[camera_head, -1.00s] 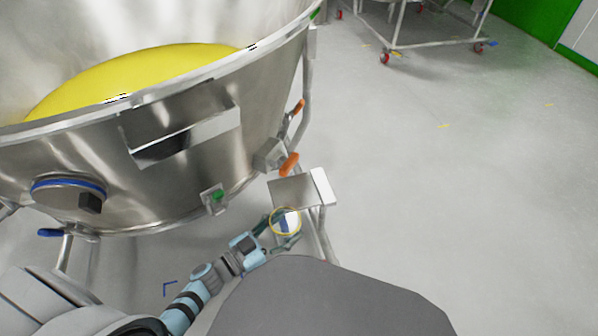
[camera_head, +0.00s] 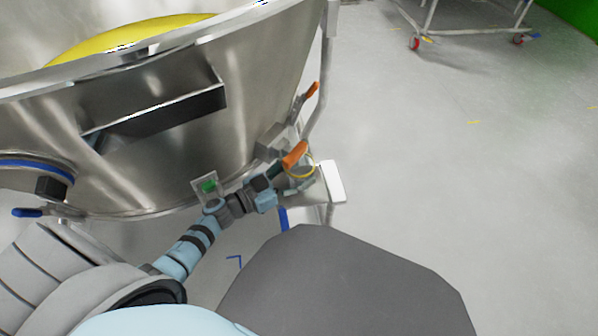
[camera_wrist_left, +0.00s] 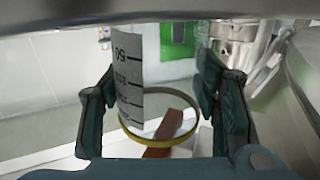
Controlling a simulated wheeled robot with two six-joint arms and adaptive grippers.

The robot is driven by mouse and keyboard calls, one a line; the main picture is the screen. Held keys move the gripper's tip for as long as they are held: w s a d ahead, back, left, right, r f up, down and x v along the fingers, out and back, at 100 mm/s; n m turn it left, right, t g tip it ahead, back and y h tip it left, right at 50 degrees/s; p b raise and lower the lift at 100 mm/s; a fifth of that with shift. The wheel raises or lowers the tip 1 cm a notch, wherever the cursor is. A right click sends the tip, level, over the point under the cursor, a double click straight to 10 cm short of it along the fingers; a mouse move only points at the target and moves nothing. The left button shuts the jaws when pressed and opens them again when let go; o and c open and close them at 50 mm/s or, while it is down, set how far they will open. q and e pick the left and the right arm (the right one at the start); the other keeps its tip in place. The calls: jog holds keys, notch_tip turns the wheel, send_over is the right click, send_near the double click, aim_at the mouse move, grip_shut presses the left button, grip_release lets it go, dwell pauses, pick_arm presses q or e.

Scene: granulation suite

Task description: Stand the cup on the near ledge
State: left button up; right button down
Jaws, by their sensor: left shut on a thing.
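The cup (camera_head: 302,176) is a clear beaker with a yellow rim and a printed scale. In the left wrist view the cup (camera_wrist_left: 130,75) stands between the two fingers. My left gripper (camera_head: 284,180) is shut on it, and the fingers touch or nearly touch its sides. The near ledge (camera_head: 333,183) is a small pale metal shelf on the vessel's frame. In the head view the cup overlaps the ledge's left part; whether it touches the ledge I cannot tell. My gripper and the cup hide much of the ledge. My right gripper is not in view.
A large steel vessel (camera_head: 150,165) with yellow contents (camera_head: 120,36) fills the left. An orange handle (camera_head: 295,155) sits right beside the cup, on the vessel's frame leg. A wheeled steel frame (camera_head: 470,30) stands far off. The floor to the right is clear.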

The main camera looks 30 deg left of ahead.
pick_arm(q)
jog(key=shift+s+r, duration=0.1)
jog(key=shift+f, duration=0.2)
jog(key=o, duration=1)
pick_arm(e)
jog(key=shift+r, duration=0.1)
pick_arm(q)
jog(key=shift+o, duration=0.2)
jog(key=shift+a+r, duration=0.1)
jog(key=shift+r, duration=0.05)
jog(key=p+v, duration=0.2)
jog(key=v, duration=0.9)
jog(key=shift+s+a+p, duration=0.15)
jog(key=shift+s+p, duration=0.25)
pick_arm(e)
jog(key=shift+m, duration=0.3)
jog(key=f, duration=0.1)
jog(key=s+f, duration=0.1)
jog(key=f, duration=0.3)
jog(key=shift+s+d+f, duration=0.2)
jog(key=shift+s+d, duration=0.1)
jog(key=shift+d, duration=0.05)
